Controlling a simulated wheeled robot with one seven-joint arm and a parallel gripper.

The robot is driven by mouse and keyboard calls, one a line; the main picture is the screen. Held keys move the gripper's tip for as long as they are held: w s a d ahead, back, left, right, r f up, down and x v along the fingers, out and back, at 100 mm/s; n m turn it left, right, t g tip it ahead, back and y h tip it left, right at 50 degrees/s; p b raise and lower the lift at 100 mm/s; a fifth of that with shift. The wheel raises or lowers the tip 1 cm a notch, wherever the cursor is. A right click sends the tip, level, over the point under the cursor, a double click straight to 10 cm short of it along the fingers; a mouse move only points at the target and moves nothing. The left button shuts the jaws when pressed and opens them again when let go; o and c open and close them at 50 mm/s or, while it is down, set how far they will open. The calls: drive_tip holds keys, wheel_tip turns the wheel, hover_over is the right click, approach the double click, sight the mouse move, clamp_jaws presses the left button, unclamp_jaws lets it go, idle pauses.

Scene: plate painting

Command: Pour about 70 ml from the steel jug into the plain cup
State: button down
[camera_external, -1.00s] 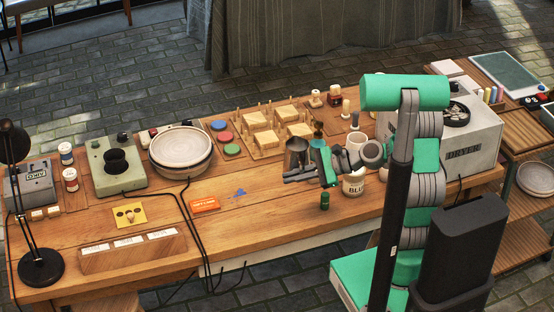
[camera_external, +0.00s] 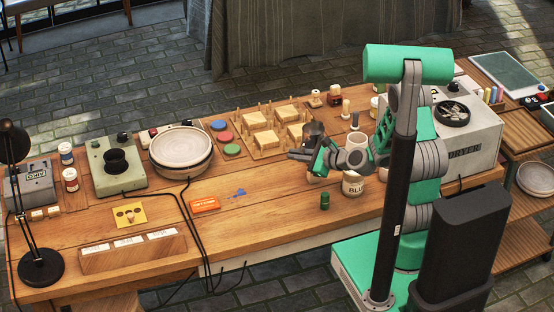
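The steel jug (camera_external: 313,129) is a dark metal vessel in the middle of the external view, at the front of the pegged wooden boards. My gripper (camera_external: 306,154) is beside it and appears shut on it, though the fingers partly hide the contact. The jug looks tilted; I see no liquid stream at this size. A pale cup-like thing (camera_external: 313,178) shows just under my gripper, mostly hidden. Another pale cup (camera_external: 357,139) stands behind my wrist. I cannot tell which is the plain cup.
A white jar marked "BLU" (camera_external: 353,187) and a small green bottle (camera_external: 325,201) stand in front of my gripper. A grey kiln-like box (camera_external: 470,140) stands at right.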

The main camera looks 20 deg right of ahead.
sight(309, 128)
drive_tip(key=w+d+r+m+h+p, duration=0.1)
drive_tip(key=w, duration=0.1)
drive_tip(key=w+d+m+t+h+p, duration=0.1)
drive_tip(key=d+h+p, duration=0.1)
drive_tip(key=w+d+r+m+h+p, duration=0.1)
drive_tip(key=w+d, duration=0.1)
drive_tip(key=shift+w+d+r+m+t+h, duration=0.2)
drive_tip(key=shift+w+r+m+t+h, duration=0.1)
drive_tip(key=shift+r+m+t, duration=0.1)
drive_tip(key=shift+w+d+r+m+h+p, duration=0.2)
drive_tip(key=shift+w+d+r+h+p, duration=0.1)
drive_tip(key=shift+r+p, duration=0.2)
drive_tip(key=shift+w+d+r+m+h+p, duration=0.25)
drive_tip(key=shift+r+p, duration=0.1)
drive_tip(key=shift+p, duration=0.1)
drive_tip(key=shift+d+f, duration=0.1)
drive_tip(key=shift+f, duration=0.15)
wheel_tip(309, 128, down, 10)
drive_tip(key=shift+f, duration=0.15)
